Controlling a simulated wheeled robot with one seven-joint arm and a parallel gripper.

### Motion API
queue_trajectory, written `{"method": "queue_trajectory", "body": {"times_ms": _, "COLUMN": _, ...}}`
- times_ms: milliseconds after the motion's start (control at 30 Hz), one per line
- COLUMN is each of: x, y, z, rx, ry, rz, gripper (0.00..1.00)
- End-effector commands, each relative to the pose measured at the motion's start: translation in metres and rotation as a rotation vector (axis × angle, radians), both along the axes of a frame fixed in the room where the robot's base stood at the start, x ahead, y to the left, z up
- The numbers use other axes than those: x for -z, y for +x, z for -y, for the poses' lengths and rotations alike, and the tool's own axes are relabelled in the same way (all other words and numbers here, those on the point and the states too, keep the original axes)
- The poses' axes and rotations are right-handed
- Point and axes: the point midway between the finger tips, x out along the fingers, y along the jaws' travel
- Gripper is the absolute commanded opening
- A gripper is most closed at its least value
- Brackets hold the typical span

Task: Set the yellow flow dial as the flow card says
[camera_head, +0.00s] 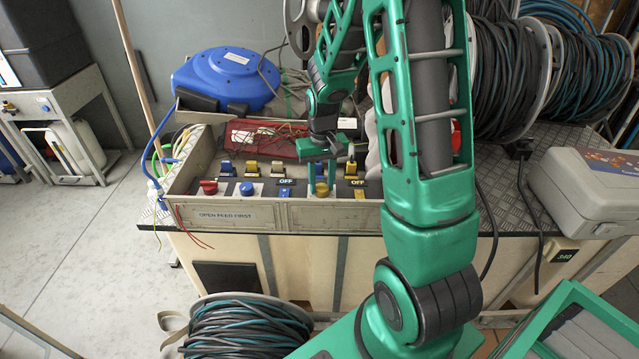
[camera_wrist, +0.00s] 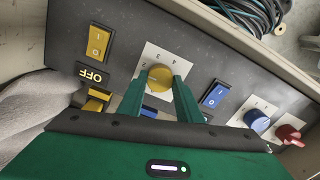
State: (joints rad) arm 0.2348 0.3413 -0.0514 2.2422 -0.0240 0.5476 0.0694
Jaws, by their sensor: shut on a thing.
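The yellow flow dial (camera_wrist: 160,77) sits on a pale square plate with printed numbers, on the dark face of the control panel. It also shows in the head view (camera_head: 321,189). My gripper (camera_wrist: 160,85) is shut on the dial, with one green finger on each side of it. In the head view my gripper (camera_head: 320,181) reaches down onto the panel from above. The fingers hide part of the plate, and I cannot read the dial's setting for sure. I cannot make out a flow card in either view.
A blue dial (camera_wrist: 257,121), a red knob (camera_wrist: 288,134), a blue switch (camera_wrist: 215,95) and a yellow switch (camera_wrist: 97,41) share the panel. Its front label (camera_head: 226,215) reads "OPEN FEED FIRST". A blue reel (camera_head: 228,78) stands behind; a grey case (camera_head: 585,195) lies right.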

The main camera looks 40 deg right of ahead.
Motion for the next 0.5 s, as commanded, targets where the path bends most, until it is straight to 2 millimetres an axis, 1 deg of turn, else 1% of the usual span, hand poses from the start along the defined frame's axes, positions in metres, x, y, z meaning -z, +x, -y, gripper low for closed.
{"method": "queue_trajectory", "body": {"times_ms": 33, "x": -0.0019, "y": 0.0037, "z": 0.0008, "rx": 0.030, "ry": -0.002, "rz": 0.010, "gripper": 0.09}}
{"method": "queue_trajectory", "body": {"times_ms": 233, "x": -0.0020, "y": 0.0039, "z": 0.0007, "rx": 0.131, "ry": -0.002, "rz": 0.010, "gripper": 0.09}}
{"method": "queue_trajectory", "body": {"times_ms": 500, "x": -0.0021, "y": 0.0041, "z": 0.0006, "rx": 0.193, "ry": -0.001, "rz": 0.011, "gripper": 0.09}}
